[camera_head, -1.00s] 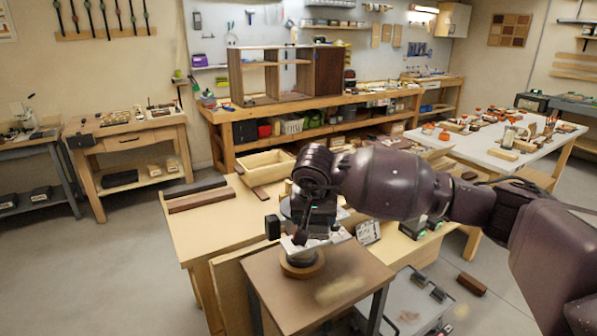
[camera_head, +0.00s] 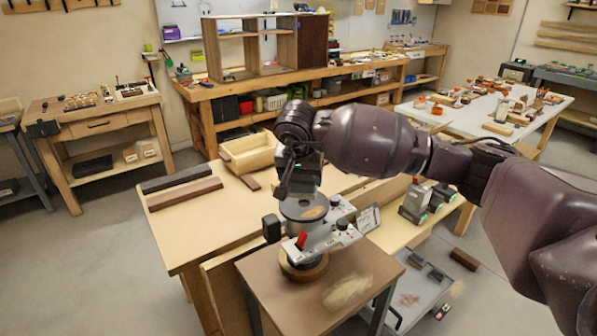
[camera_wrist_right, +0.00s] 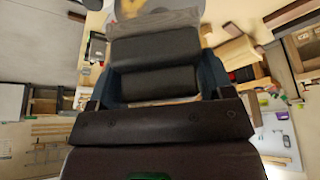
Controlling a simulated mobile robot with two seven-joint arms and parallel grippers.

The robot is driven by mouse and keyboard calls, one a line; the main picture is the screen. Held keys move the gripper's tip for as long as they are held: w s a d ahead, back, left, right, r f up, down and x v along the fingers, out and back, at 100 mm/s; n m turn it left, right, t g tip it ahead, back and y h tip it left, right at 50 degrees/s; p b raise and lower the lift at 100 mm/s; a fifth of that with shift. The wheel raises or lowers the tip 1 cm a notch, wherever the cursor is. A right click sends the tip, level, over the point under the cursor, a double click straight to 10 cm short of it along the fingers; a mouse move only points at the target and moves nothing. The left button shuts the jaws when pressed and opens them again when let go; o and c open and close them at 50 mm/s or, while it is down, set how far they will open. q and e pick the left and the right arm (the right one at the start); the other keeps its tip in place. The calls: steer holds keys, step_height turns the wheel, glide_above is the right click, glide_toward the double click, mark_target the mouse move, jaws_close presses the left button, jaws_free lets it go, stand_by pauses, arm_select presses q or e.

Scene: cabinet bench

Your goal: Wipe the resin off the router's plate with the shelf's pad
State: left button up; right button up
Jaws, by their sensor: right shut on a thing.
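The router (camera_head: 318,238) stands on a round wooden base on the brown-topped stand, with a red part and several dark knobs. Its round grey plate (camera_head: 292,209) faces up and carries a tan resin patch (camera_head: 314,212). My right gripper (camera_head: 297,188) is just above the plate's back side, pointing down; contact cannot be told. In the right wrist view it is shut on a dark grey pad (camera_wrist_right: 155,48) with a paler fibrous edge. The pad can hardly be told from the gripper in the head view. My left gripper is out of view.
The brown stand top (camera_head: 270,275) has a pale dusty patch (camera_head: 347,291). Behind it, a pale bench holds dark wood strips (camera_head: 185,193) and an open wooden box (camera_head: 250,153). A grey cart (camera_head: 420,290) stands at the lower right. The floor at left is clear.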

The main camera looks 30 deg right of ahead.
mark_target(301, 194)
steer(key=shift+f, duration=0.85)
steer(key=shift+f+b, duration=0.85)
steer(key=shift+f, duration=1.05)
steer(key=shift+f, duration=0.2)
steer(key=shift+f+b, duration=0.75)
steer(key=shift+f, duration=0.05)
steer(key=shift+d, duration=0.1)
